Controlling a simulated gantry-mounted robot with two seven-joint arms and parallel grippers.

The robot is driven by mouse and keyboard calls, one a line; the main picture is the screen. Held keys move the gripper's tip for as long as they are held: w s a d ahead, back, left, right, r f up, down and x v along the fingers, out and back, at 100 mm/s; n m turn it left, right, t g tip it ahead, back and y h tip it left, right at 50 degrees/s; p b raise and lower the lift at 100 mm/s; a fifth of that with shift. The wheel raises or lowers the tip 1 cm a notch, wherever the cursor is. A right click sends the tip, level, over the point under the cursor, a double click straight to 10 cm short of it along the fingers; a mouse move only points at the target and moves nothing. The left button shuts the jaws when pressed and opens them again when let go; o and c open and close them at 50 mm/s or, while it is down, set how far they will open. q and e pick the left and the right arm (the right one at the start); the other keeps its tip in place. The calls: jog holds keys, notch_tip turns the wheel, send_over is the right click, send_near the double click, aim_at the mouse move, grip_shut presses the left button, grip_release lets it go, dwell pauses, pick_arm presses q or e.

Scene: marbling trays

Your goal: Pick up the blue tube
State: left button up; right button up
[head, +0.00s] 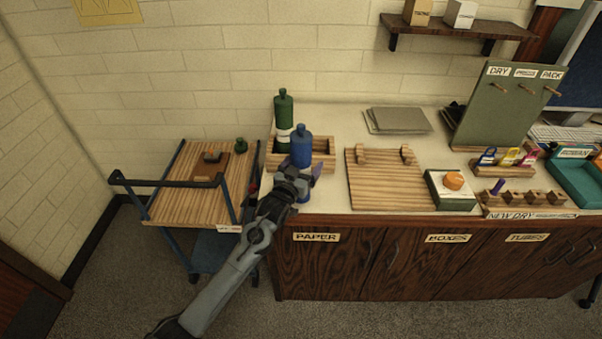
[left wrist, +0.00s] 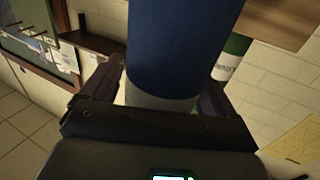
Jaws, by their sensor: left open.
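The blue tube (head: 302,150) looks like a bottle with a narrow neck and stands upright at the left end of the counter, in front of the wooden rack (head: 322,162). My left gripper (head: 300,178) is at its lower part and hides some of it. In the left wrist view the blue tube (left wrist: 182,40) fills the middle, between the two dark fingers of my open left gripper (left wrist: 160,95). A pale grey band shows on the tube there. I cannot tell whether either finger touches it. My right gripper is not in view.
A green bottle with a white band (head: 284,112) stands close behind the blue tube. A wooden-topped cart (head: 185,205) stands left of the counter.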

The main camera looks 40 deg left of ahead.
pick_arm(q)
jog(key=c, duration=1.1)
jog(key=shift+r, duration=0.15)
